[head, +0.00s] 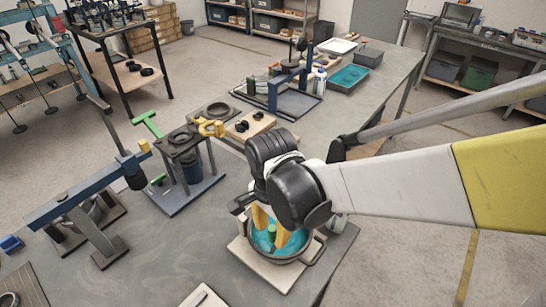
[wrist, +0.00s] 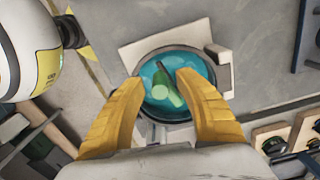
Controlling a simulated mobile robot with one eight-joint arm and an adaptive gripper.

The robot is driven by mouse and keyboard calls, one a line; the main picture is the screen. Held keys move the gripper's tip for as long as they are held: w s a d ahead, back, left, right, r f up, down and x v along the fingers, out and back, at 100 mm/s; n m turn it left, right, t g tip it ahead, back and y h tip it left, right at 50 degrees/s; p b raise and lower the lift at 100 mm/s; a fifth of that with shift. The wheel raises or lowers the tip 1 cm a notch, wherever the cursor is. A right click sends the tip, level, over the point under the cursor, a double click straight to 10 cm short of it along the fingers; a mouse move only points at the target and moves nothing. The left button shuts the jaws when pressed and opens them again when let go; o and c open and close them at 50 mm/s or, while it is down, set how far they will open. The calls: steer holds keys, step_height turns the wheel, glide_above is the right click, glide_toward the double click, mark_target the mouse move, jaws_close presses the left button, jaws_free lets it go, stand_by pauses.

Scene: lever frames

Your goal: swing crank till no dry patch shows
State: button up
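A round dark-rimmed pan (head: 316,250) with a teal inside (wrist: 149,80) sits on a pale square board (head: 243,252) near the table's front edge. A green crank handle (wrist: 165,85) with a pale round end stands over the teal; it also shows in the head view (head: 271,232) between my fingers. My gripper (wrist: 157,95) has its two yellow fingers apart, one on each side of the handle, above the pan. I see no contact with the handle. My gripper and the handle hide part of the pan's inside, so I cannot tell whether a dry patch is there.
A wooden block with black rings (head: 249,125) and a teal tray (head: 347,77) lie farther back. Bare tabletop (head: 180,250) lies left of the pan.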

mark_target(272, 228)
step_height(272, 228, up, 12)
stand_by(0.5)
stand_by(0.3)
